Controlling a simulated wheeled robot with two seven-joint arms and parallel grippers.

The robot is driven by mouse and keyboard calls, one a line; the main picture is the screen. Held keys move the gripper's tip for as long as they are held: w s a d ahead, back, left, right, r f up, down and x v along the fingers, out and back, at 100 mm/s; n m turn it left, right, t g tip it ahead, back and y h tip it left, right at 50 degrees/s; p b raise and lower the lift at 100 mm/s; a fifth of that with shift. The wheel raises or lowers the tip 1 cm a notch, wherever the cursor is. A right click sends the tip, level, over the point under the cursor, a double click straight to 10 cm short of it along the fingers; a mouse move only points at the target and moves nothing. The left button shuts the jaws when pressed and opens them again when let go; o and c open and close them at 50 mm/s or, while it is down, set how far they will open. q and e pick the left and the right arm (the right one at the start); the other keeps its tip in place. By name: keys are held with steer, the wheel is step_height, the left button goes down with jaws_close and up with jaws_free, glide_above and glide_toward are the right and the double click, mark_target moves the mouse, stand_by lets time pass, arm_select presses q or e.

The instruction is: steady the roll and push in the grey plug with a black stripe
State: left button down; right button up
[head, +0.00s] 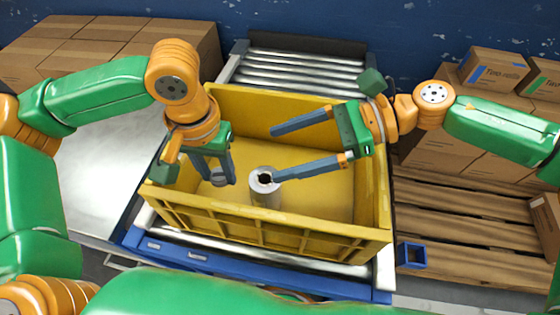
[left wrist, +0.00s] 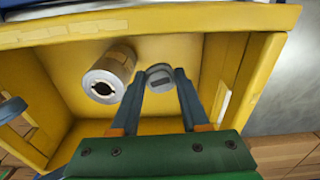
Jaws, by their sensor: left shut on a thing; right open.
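The roll (head: 264,187) stands upright inside the yellow crate, a pale cylinder with a dark open hole in its top end. It also shows in the left wrist view (left wrist: 101,86), left of the left fingers. My left gripper (head: 220,181) is shut on the grey plug (left wrist: 160,77), whose black stripe shows between the fingertips. It holds the plug inside the crate, left of the roll and apart from it. My right gripper (head: 274,153) is open, its fingers spread wide. Its nearer fingertip overlaps the roll's top edge in the head view; I cannot tell whether they touch.
The yellow crate (head: 320,238) has raised walls around both grippers and sits on a roller conveyor (head: 300,70). Cartons (head: 495,70) are stacked at right and back left. A small blue open box (head: 411,256) is at the crate's right front.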

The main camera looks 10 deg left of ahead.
arm_select(q)
steer(key=shift+s+f, duration=0.1)
arm_select(e)
glide_toward(258, 181)
steer(key=a+f, duration=0.3)
steer(key=a, duration=0.1)
arm_select(q)
steer(key=shift+r, duration=0.2)
arm_select(e)
steer(key=x, duration=0.7)
steer(key=shift+s+a+r, duration=0.1)
steer(key=shift+s+r, duration=0.05)
steer(key=shift+s, duration=0.2)
jaws_close()
arm_select(q)
steer(key=w+d+r, duration=0.2)
steer(key=d+r, duration=0.5)
steer(key=d, duration=0.1)
steer(key=shift+s+f, duration=0.15)
steer(key=shift+f, duration=0.95)
steer(key=shift+s+f, duration=0.15)
steer(key=shift+f, duration=0.95)
